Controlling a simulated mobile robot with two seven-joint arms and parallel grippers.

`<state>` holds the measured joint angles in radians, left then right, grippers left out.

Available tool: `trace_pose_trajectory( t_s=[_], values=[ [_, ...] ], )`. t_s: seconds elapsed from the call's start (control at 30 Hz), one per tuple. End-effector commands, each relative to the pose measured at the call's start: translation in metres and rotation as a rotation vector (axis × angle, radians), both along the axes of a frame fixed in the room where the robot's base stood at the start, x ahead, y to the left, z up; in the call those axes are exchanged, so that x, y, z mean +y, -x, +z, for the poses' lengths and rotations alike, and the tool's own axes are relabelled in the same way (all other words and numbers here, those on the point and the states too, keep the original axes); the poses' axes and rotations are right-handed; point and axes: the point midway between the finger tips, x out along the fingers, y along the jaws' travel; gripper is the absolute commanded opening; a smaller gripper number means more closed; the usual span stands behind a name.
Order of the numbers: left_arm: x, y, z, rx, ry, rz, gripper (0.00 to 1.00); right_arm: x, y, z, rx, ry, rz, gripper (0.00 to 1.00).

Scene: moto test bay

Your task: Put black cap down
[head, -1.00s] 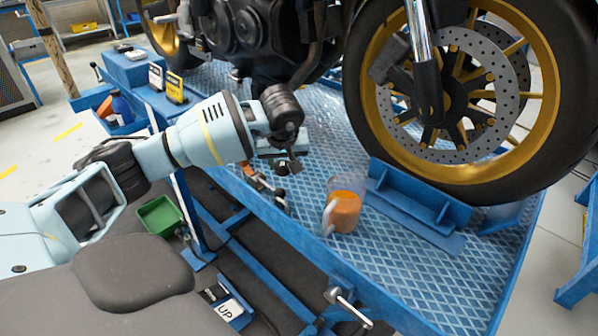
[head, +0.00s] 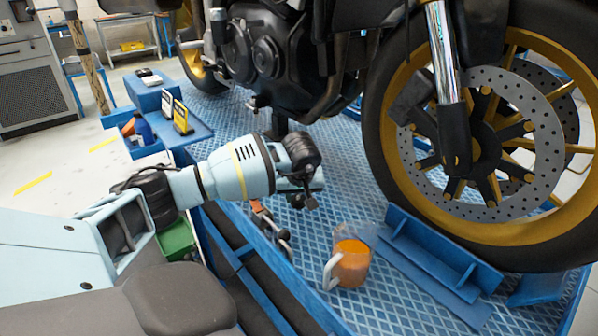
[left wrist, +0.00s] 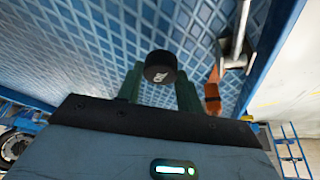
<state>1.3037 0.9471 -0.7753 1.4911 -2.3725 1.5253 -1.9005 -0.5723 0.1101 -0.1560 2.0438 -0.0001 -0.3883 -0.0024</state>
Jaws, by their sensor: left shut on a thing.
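The black cap (left wrist: 160,67) is a small round cap with a pale mark on its top, seen in the left wrist view. My left gripper (left wrist: 160,88) is shut on it, with a green finger on each side. In the head view my left gripper (head: 306,190) hangs over the blue patterned lift platform (head: 330,215), and the cap is hard to make out there. A gap seems to lie between the gripper and the platform. My right gripper does not show.
A clear jug of orange liquid (head: 350,262) stands on the platform, right of my gripper. A blue wheel chock (head: 440,255) sits by the front wheel (head: 490,150). An orange-handled tool (left wrist: 212,95) lies near the platform edge.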

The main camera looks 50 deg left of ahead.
Motion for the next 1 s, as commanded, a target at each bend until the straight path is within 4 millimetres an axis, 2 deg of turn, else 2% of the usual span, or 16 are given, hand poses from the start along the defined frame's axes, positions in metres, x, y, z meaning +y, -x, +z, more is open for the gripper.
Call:
trace_pose_trajectory(
  t_s=[0.27, 0.57, 0.93, 0.97, 1.0],
  values=[
    [0.000, 0.000, -0.008, -0.002, 0.000, 0.001, 0.04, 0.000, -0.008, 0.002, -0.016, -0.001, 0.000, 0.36],
    [0.000, 0.000, -0.042, -0.001, 0.001, 0.001, 0.04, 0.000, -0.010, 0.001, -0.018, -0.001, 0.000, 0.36],
    [0.000, 0.000, -0.046, -0.001, 0.000, 0.000, 0.04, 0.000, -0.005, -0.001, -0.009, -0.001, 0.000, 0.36],
    [0.000, 0.000, -0.045, -0.001, 0.000, 0.000, 0.39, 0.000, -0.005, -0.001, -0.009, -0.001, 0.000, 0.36],
    [0.000, 0.000, -0.045, -0.001, 0.000, 0.000, 0.44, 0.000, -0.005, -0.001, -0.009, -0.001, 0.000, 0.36]
  ],
)
